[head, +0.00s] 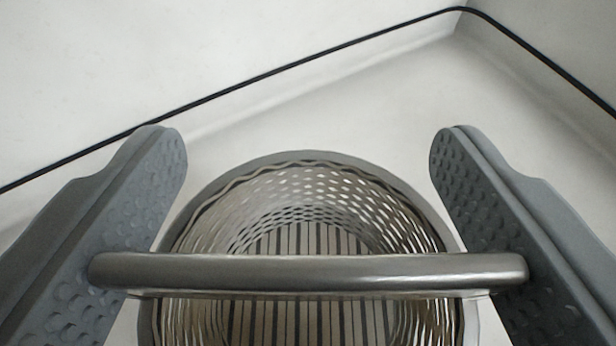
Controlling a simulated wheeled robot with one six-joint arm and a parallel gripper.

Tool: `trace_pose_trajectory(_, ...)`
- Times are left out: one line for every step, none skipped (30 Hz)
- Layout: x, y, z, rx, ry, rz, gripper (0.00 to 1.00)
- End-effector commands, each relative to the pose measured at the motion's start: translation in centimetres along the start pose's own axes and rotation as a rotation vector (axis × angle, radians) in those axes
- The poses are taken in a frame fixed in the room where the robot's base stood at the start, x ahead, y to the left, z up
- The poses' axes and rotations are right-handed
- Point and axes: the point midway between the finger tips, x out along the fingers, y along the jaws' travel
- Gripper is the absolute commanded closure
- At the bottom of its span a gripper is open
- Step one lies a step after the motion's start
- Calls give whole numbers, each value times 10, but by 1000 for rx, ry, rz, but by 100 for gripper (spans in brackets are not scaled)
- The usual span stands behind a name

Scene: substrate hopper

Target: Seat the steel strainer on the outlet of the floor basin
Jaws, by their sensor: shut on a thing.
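The steel strainer (308,159) is a round basket with perforated walls and a slatted bottom. It fills the lower middle of the head view, and its near side is cut off by the frame. A steel bar handle (310,271) runs across its top. My gripper (308,150) has one grey dimpled finger on each side, shut on the ends of the bar. The strainer hangs below the bar between my fingers. The outlet of the basin cannot be made out; the strainer may cover it. I cannot tell whether the strainer touches anything beneath it.
Pale smooth surfaces (330,100) surround the strainer, seemingly the basin's floor and walls. A thin black line (300,65) runs along them and bends at a corner at the upper right. No loose objects show around the strainer.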

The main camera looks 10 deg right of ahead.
Motion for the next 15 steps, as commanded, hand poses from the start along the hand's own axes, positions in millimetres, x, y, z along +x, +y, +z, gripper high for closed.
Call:
trace_pose_trajectory(0,0,0,0,0,0,53)
trace_pose_trajectory(0,0,0,0,1,0,53)
trace_pose_trajectory(0,0,0,0,1,0,53)
trace_pose_trajectory(0,0,0,0,1,0,53)
trace_pose_trajectory(0,0,0,0,1,0,53)
trace_pose_trajectory(0,0,0,0,1,0,53)
trace_pose_trajectory(0,0,0,0,0,0,22)
trace_pose_trajectory(0,0,0,0,0,0,16)
trace_pose_trajectory(0,0,0,0,0,0,8)
trace_pose_trajectory(0,0,0,0,0,0,2)
trace_pose_trajectory(0,0,0,0,0,0,2)
trace_pose_trajectory(0,0,0,0,0,0,2)
trace_pose_trajectory(0,0,0,0,0,0,2)
trace_pose_trajectory(0,0,0,0,0,0,2)
trace_pose_trajectory(0,0,0,0,0,0,2)
